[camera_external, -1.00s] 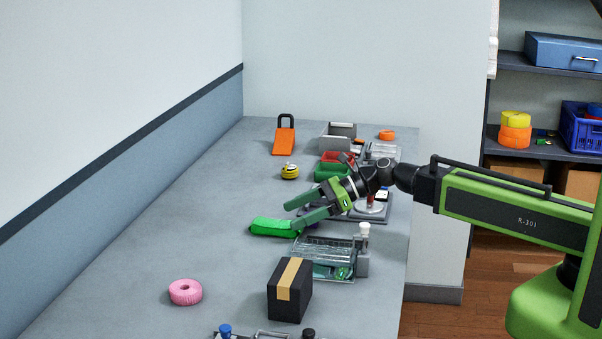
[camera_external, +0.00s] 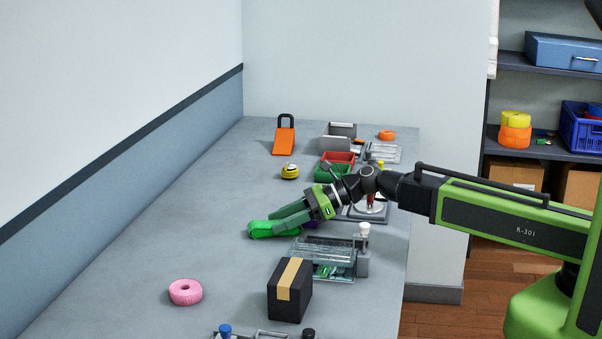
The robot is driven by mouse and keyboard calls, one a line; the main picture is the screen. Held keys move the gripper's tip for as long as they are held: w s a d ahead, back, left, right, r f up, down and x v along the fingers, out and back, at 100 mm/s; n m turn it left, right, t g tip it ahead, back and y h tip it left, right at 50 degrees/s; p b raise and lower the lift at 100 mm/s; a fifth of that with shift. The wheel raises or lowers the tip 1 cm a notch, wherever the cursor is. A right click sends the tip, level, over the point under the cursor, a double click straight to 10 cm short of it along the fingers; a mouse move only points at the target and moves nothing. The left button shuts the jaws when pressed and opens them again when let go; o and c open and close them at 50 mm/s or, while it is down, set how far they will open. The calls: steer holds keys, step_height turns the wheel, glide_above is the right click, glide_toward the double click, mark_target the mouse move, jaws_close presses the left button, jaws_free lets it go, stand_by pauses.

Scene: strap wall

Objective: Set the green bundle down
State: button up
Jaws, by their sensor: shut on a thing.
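The green bundle (camera_external: 262,231) is a bright green, elongated soft-looking piece in the middle of the grey bench. My gripper (camera_external: 277,222) reaches in from the right and is shut on it, with its dark green fingers over the bundle's right part. The bundle sits at or very near the bench top; I cannot tell whether there is a gap beneath it. A small purple thing (camera_external: 311,225) shows just under my gripper, mostly hidden.
A clear rack (camera_external: 322,257) stands close in front of my gripper, with a black box with a tan strip (camera_external: 290,290) nearer. A yellow-and-black item (camera_external: 289,171) and green bin (camera_external: 331,172) are behind. The bench's left side is clear.

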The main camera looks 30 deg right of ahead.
jaws_close()
steer(key=shift+r+p, duration=0.5)
steer(key=shift+p, duration=0.05)
step_height(320, 180, up, 4)
steer(key=p, duration=0.4)
steer(key=d+r+p, duration=0.6)
steer(key=d, duration=0.5)
steer(key=shift+d, duration=0.3)
